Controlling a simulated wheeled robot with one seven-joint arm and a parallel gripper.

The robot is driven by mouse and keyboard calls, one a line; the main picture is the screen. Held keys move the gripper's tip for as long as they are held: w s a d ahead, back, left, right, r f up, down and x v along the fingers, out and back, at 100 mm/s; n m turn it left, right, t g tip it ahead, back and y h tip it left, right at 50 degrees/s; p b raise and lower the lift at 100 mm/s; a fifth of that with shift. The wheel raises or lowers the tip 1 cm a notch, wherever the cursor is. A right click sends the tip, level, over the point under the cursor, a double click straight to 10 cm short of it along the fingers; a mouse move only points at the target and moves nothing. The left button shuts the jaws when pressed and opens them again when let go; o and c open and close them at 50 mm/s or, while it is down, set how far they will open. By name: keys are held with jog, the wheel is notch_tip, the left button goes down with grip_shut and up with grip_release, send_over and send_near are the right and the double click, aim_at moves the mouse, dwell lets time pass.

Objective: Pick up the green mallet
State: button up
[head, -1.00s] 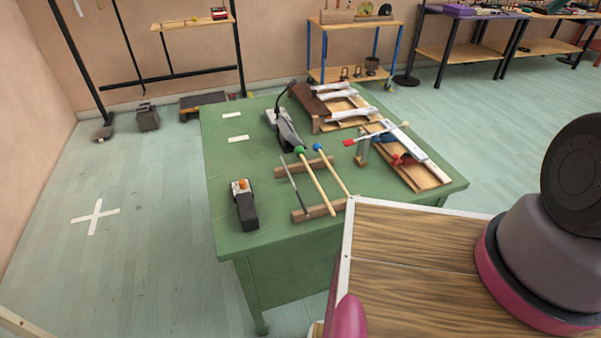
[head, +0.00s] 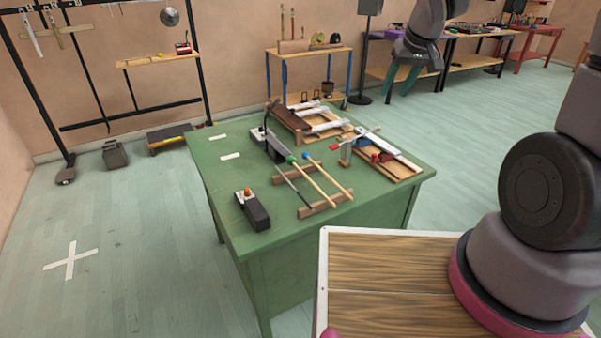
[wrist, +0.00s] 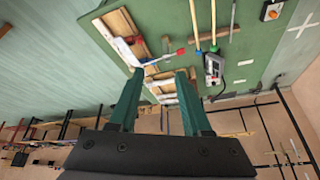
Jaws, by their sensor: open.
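The green mallet (head: 313,180) has a green head and a pale wooden stick. In the head view it lies across two wooden rests on the green table, between a dark metal rod and a blue-headed mallet (head: 329,176). It also shows near the top of the wrist view (wrist: 213,25), small. My gripper (head: 399,88) is open and empty, raised beyond the table at the upper right. In the wrist view its two green fingers (wrist: 160,73) stand apart with nothing between them, well away from the mallet.
The green table (head: 215,180) also bears a black box with an orange button (head: 252,209), a dark device (head: 268,142) by the mallet heads, and wooden trays (head: 405,168) with white-handled tools. A wood-topped surface (head: 385,265) is close in front. Benches line the wall; floor is open at left.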

jog(key=w+a+f+n+g+y, duration=0.1)
jog(key=a+f, duration=0.3)
jog(key=f, duration=0.3)
jog(key=w+a+f+n, duration=0.1)
jog(key=a+f+n, duration=0.15)
jog(key=f, duration=0.35)
jog(key=n+g+y, duration=0.1)
jog(key=y, duration=0.1)
send_near(310, 180)
notch_tip(310, 180, down, 3)
jog(key=s+d, duration=0.1)
jog(key=s, duration=0.1)
jog(key=shift+x, duration=2.65)
jog(key=shift+s+d+f, duration=0.1)
jog(key=shift+s+d, duration=0.05)
grip_shut()
